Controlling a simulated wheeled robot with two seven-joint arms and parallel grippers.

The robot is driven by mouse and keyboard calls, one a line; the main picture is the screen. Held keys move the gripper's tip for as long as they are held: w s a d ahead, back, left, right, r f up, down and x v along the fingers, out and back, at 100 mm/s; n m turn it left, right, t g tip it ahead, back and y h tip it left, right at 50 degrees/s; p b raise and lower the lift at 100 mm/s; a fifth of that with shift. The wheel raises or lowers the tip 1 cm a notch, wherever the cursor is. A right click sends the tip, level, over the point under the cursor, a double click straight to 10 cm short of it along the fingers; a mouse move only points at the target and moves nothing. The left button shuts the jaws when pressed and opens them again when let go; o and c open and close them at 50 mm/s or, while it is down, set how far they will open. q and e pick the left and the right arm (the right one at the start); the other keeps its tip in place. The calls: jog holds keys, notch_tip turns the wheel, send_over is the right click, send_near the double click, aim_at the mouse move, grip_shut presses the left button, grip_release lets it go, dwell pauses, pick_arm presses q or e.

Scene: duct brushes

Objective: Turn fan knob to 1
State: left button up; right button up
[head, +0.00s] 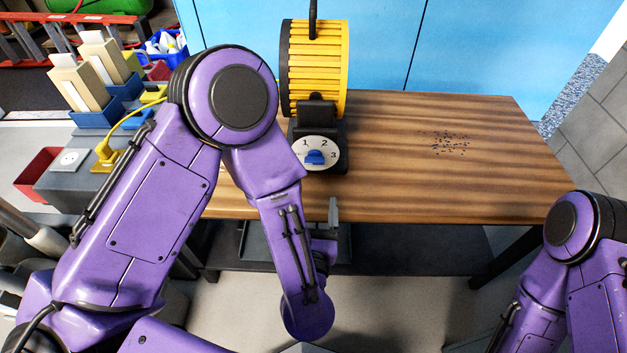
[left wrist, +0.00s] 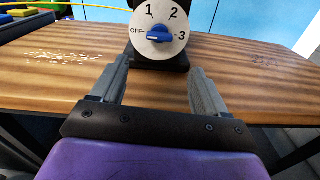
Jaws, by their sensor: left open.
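The yellow fan (head: 313,70) stands on the wooden table (head: 440,190) with a black base. On its front is a white round dial (head: 325,144) marked 1, 2 and 3. The blue knob (head: 315,157) sits on the dial. In the left wrist view the knob (left wrist: 158,34) lies roughly level, between OFF on the left and 3 on the right; which end points cannot be told. My left gripper (left wrist: 157,80) is open and empty, its fingers apart in front of and below the dial. In the head view my left arm hides part of that gripper (head: 333,212).
Small dark bits (head: 450,143) lie on the table at the right, and pale bits (left wrist: 68,56) at the left. A grey box with a yellow plug (head: 106,155) stands left. The table's right half is mostly clear. My right arm is at the lower right.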

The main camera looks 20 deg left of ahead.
aim_at(314, 164)
pick_arm(q)
jog(key=shift+n, duration=0.5)
jog(key=x, duration=0.7)
jog(key=p+x, duration=0.1)
jog(key=x, duration=0.2)
jog(key=shift+w+a+r, duration=0.1)
jog(key=shift+w+r, duration=0.1)
jog(key=shift+r, duration=0.1)
jog(key=c, duration=1.1)
